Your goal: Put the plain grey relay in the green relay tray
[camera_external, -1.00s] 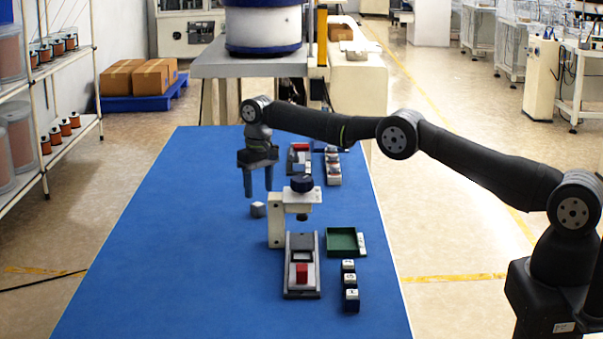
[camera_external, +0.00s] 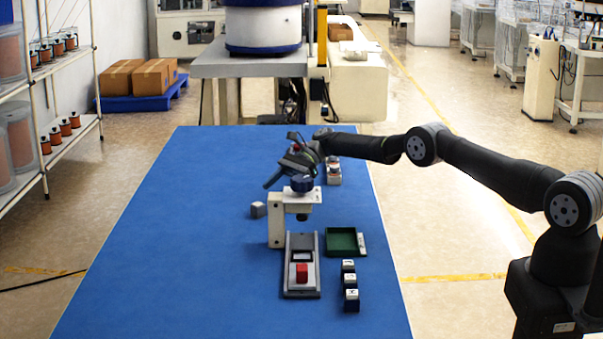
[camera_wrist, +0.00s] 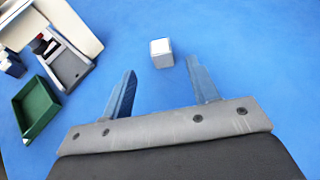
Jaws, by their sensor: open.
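The plain grey relay (camera_external: 258,209) is a small grey cube on the blue mat, left of the press-like stand. It also shows in the wrist view (camera_wrist: 161,54), beyond and between my fingertips and not touching them. The green relay tray (camera_external: 341,242) lies right of the stand and looks empty; it shows at the lower left of the wrist view (camera_wrist: 38,108). My gripper (camera_external: 274,170) is tilted in the air above and behind the stand. In the wrist view (camera_wrist: 165,80) its two blue fingers are apart with nothing between them.
The stand (camera_external: 275,222) with a dark knob rises between the relay and the tray. A grey fixture (camera_external: 302,282) holding a red block sits in front of it. Several dark, white-topped blocks (camera_external: 350,285) stand at right. The mat's left side is clear.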

